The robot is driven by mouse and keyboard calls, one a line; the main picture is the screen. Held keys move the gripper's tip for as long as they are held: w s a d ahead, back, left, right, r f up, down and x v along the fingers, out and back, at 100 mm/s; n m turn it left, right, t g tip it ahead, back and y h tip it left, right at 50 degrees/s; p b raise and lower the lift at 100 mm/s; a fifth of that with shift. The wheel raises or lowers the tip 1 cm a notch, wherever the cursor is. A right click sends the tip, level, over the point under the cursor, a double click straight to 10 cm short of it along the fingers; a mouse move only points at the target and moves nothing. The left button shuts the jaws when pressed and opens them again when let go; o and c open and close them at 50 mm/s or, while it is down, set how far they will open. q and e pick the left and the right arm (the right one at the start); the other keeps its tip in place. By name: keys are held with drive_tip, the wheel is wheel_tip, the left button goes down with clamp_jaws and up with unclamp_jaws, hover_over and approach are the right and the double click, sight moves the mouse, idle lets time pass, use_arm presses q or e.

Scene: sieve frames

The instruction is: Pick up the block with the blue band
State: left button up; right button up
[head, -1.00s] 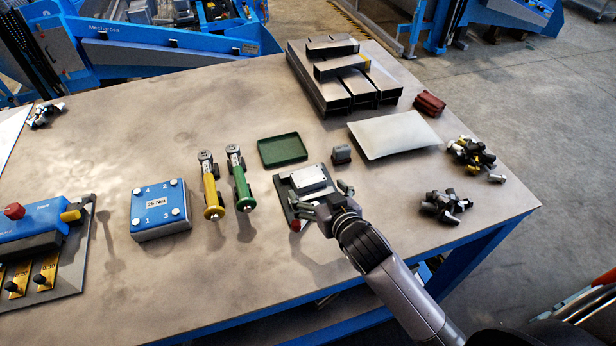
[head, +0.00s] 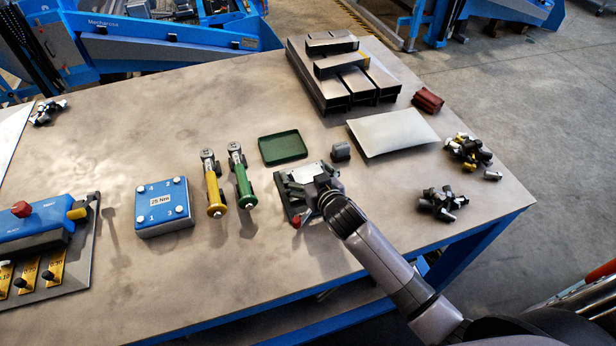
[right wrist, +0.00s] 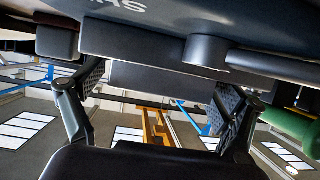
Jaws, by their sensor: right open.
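No blue band can be made out on any block. A small dark grey block (head: 341,151) stands on the table just beyond my right gripper. A fixture with a dark plate (head: 291,207) and a pale metal top (head: 304,173) lies partly under the gripper; a red knob (head: 297,221) sits at its near corner. My right gripper (head: 306,196) is over the fixture, and its wrist hides part of it. In the right wrist view its fingers (right wrist: 157,112) are spread open, with a dark grey body (right wrist: 160,75) beyond them; contact cannot be told. My left gripper is out of view.
A green tray (head: 282,148), green driver (head: 242,180), yellow driver (head: 213,185) and blue box (head: 162,207) stand left. A pale sheet (head: 392,132), stacked steel bars (head: 340,95) and loose fittings (head: 440,204) lie right and behind. The front-middle tabletop is clear.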

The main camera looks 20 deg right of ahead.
drive_tip(key=shift+c, duration=0.4)
drive_tip(key=c, duration=1.6)
drive_tip(key=shift+r, duration=0.1)
